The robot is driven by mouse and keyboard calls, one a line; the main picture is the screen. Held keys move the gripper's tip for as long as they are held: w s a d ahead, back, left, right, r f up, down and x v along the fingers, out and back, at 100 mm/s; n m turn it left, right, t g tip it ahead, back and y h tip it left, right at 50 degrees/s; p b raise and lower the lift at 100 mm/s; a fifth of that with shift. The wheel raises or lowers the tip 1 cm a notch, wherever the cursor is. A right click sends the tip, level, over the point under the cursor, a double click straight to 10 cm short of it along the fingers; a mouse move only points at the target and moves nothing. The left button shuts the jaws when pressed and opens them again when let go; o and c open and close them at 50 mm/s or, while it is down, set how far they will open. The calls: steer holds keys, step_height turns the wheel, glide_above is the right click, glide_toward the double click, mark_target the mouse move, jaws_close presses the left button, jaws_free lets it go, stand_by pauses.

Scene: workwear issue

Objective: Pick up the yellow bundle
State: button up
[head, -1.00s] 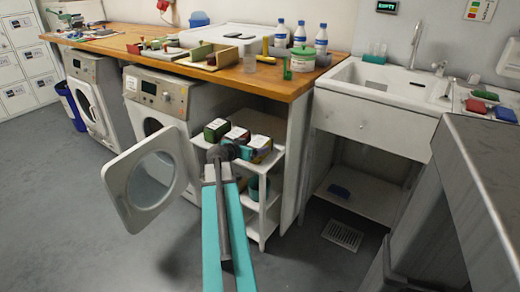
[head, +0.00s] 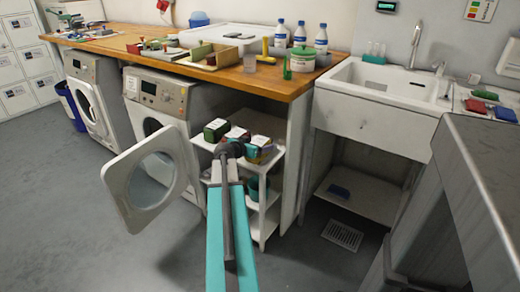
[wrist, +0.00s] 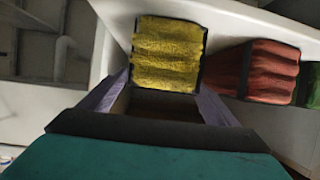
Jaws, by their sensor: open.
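The yellow bundle (wrist: 167,55) fills the upper middle of the wrist view, a ribbed yellow block with dark edges on a white shelf. My gripper (wrist: 166,88) is open, its two fingers either side of the near edge of the bundle. I cannot tell whether either finger touches it. In the head view my gripper (head: 242,148) is at the top of the small white shelf unit, and it partly hides the yellow bundle (head: 262,141) at the right end of the row.
A red bundle (wrist: 270,72) lies beside the yellow one, with a green bundle (wrist: 312,87) beyond it. The washing machine's open round door (head: 146,183) stands left of the shelf unit (head: 264,226). The wooden worktop (head: 285,80) overhangs behind.

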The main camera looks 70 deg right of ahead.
mark_target(259, 142)
steer(key=shift+x, duration=0.95)
steer(key=shift+c, duration=0.2)
steer(key=c, duration=1.3)
steer(key=shift+r, duration=0.8)
step_height(259, 142, up, 2)
steer(key=shift+r, duration=0.1)
steer(key=w+a, duration=0.2)
steer(key=a, duration=0.3)
steer(key=w+a+r, duration=0.1)
steer(key=w+a, duration=0.1)
steer(key=a, duration=0.3)
steer(key=w+a, duration=0.2)
steer(key=a, duration=0.2)
steer(key=shift+w+a+r, duration=0.15)
steer(key=shift+a, duration=0.25)
